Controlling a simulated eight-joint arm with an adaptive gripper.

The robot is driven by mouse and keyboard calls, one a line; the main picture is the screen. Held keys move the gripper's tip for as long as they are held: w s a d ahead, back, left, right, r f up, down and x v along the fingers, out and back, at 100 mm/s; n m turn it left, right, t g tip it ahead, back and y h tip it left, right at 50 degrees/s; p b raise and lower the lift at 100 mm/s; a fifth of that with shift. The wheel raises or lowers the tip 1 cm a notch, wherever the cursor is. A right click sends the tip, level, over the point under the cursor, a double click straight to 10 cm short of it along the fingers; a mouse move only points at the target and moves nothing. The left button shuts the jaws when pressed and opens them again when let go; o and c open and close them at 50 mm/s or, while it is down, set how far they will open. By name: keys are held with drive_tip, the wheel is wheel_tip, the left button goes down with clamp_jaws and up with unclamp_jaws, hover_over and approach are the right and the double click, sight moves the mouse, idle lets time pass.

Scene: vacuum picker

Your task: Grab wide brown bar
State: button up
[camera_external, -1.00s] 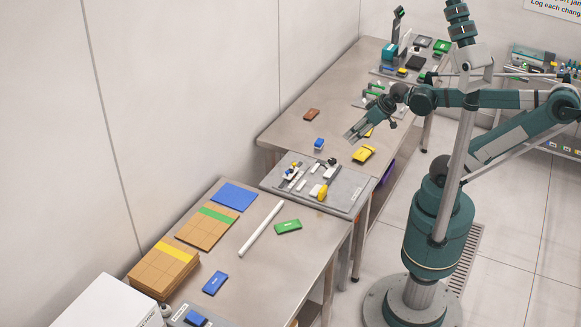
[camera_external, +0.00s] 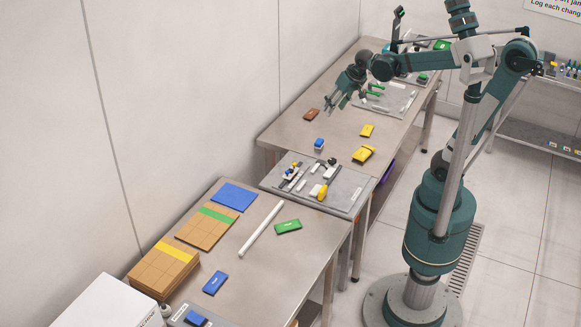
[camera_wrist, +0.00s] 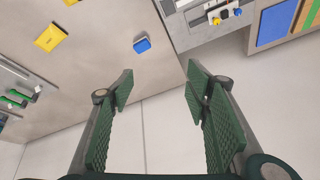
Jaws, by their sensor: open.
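The brown bar (camera_external: 311,114) lies flat on the far table near its left edge, by the wall, in the external view. It does not show in the wrist view. My gripper (camera_external: 331,106) is above the far table, just right of the brown bar in the picture and apart from it. In the wrist view my gripper (camera_wrist: 160,82) has its two green padded fingers spread, with nothing between them but wall and the table's edge.
A blue block (camera_external: 319,143) sits in front of the bar; it also shows in the wrist view (camera_wrist: 142,45). Yellow blocks (camera_external: 364,154) (camera_external: 367,130) lie to the right. A grey tray (camera_external: 350,195) with small parts stands nearer. The wall runs close behind the bar.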

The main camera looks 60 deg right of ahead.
drive_tip(key=w+d+m+g+p, duration=0.1)
drive_tip(key=w+d+m+p, duration=0.15)
drive_tip(key=w+d, duration=0.5)
drive_tip(key=m+g+p, duration=0.4)
drive_tip(key=m+p, duration=0.1)
drive_tip(key=m, duration=0.6)
hover_over(309, 117)
drive_tip(key=shift+n+y, duration=0.25)
drive_tip(key=shift+y, duration=0.05)
wheel_tip(309, 117, down, 19)
drive_tip(key=shift+s+r, duration=0.1)
drive_tip(key=shift+a, duration=0.1)
drive_tip(key=shift+f, duration=1.35)
drive_tip(key=shift+f, duration=0.15)
